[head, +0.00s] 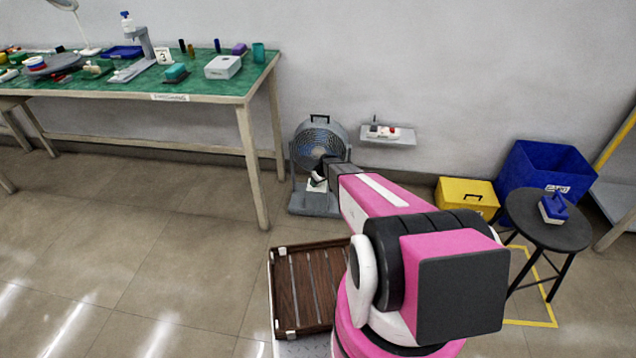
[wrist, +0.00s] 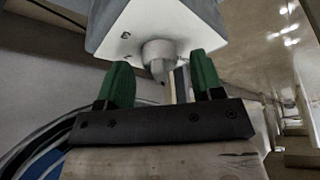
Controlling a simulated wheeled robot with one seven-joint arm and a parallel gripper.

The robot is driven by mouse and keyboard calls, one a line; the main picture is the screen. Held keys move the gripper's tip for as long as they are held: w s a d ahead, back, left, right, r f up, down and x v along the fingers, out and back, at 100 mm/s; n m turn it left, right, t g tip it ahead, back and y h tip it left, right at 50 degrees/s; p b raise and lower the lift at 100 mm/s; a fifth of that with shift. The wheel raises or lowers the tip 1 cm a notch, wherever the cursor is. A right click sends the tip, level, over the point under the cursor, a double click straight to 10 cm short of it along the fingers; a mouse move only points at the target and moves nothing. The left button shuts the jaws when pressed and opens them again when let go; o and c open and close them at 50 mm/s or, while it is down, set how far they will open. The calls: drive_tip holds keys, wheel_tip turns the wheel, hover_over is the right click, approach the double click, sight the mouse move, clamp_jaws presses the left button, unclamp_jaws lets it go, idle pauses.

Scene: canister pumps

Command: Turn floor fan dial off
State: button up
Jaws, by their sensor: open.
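The grey floor fan (head: 306,142) stands on the floor against the wall in the head view, its lower part partly covered by my arm. In the wrist view, a round grey dial (wrist: 158,50) with a darker pointed tip sticks out of a pale control box (wrist: 175,18); small dark marks sit beside it. My gripper (wrist: 162,78) is open, with its two green fingertips apart and the dial between and just beyond them. I cannot tell whether either finger touches the dial. In the head view the fingers are too small to make out.
A green-topped workbench (head: 200,88) stands left of the fan. A small wall shelf (head: 388,139) hangs right of it. A yellow box (head: 467,193), a blue bin (head: 540,165) and a round black stool (head: 535,228) are at right. A brown slatted tray (head: 305,285) lies in front.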

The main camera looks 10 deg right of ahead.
drive_tip(key=v, duration=1)
drive_tip(key=shift+s+r, duration=0.15)
drive_tip(key=shift+o, duration=0.2)
drive_tip(key=shift+d, duration=0.1)
